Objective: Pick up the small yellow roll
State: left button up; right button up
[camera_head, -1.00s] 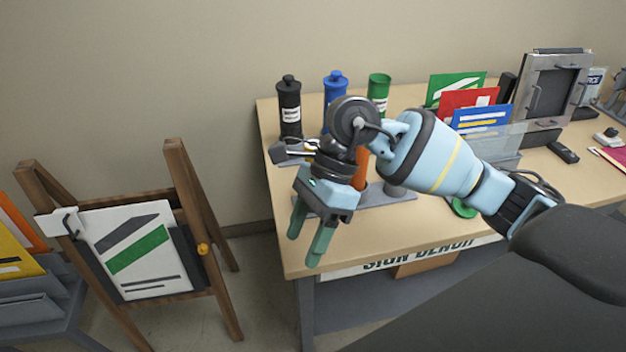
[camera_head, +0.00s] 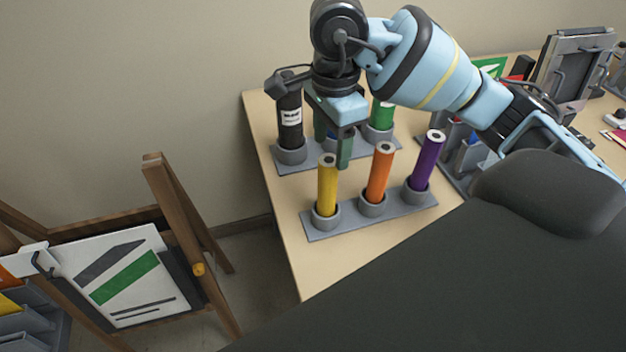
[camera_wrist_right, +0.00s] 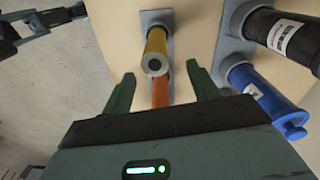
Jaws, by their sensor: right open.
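The small yellow roll (camera_head: 327,187) stands upright in the left cup of a grey holder (camera_head: 316,237) near the front left corner of the bench. My right gripper (camera_head: 334,150) is open and empty, with its fingers pointing down, above and behind the yellow roll in the head view. In the right wrist view the yellow roll (camera_wrist_right: 156,50) shows end-on beyond the open fingers (camera_wrist_right: 160,84), between them and apart from them. An orange roll (camera_wrist_right: 161,92) shows just below it there.
An orange roll (camera_head: 379,173) and a purple roll (camera_head: 427,161) share the holder. Black (camera_head: 291,122) and green (camera_head: 382,115) bottles stand in a rear holder; a blue bottle (camera_wrist_right: 262,95) shows in the wrist view. A wooden easel (camera_head: 180,240) stands left of the bench.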

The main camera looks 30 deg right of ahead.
aim_at(328, 176)
jog(key=shift+w, duration=0.15)
jog(key=shift+s, duration=0.4)
jog(key=shift+s+f, duration=0.1)
jog(key=shift+f, duration=1.15)
jog(key=shift+a+f, duration=0.1)
jog(key=shift+f, duration=0.1)
jog(key=shift+a+f, duration=0.2)
jog(key=shift+f, duration=2.15)
pick_arm(q)
jog(key=shift+s+d+f, duration=0.1)
jog(key=shift+s, duration=0.2)
